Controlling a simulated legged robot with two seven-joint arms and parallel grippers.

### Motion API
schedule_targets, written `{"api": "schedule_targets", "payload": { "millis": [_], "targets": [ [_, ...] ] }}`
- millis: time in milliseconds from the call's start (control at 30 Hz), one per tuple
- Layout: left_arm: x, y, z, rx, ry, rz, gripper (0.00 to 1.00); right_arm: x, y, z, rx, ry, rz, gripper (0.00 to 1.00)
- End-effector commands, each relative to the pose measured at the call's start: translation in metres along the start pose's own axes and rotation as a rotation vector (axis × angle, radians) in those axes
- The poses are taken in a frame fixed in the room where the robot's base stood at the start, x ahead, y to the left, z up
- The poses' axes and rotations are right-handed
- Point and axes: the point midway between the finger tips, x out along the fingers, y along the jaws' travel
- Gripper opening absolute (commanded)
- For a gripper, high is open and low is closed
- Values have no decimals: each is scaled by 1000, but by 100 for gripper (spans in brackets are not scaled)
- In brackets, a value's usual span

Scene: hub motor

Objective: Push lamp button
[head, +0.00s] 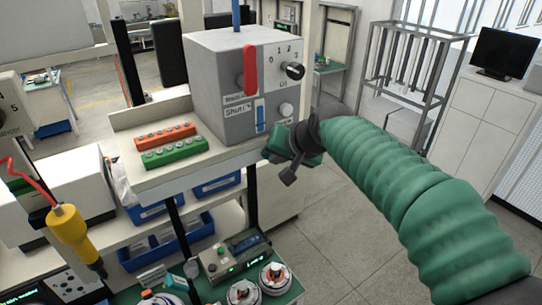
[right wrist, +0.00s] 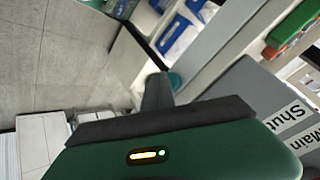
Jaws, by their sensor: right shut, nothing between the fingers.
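A grey control box (head: 212,85) stands on the shelf. Its front has a red lever (head: 249,68), a black knob (head: 292,70) with numbers, a blue switch (head: 260,115) and a pale round knob or button (head: 286,110). I cannot tell which control is the lamp button. My right gripper (head: 289,174) is shut and empty, just below and right of the box's lower right corner. In the right wrist view its dark fingertip (right wrist: 157,90) is close to a teal round part (right wrist: 174,80); contact is unclear. My left gripper is out of view.
Orange (head: 165,135) and green (head: 174,153) blocks lie on the shelf left of the box. Blue bins (head: 165,243) and a green work surface (head: 290,292) are below. A yellow tool (head: 70,228) hangs at left. Open floor (head: 345,240) lies at right.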

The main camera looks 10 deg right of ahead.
Motion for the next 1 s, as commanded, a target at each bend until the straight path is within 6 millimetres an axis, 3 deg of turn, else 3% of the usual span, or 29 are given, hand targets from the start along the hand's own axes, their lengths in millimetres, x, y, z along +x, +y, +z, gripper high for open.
{"api": "schedule_targets", "payload": {
  "millis": [467,1000],
  "targets": [
    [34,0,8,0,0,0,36,-35,28,29,1,1,0,0],
    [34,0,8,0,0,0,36,-41,30,31,0,-1,0,0]
  ]
}}
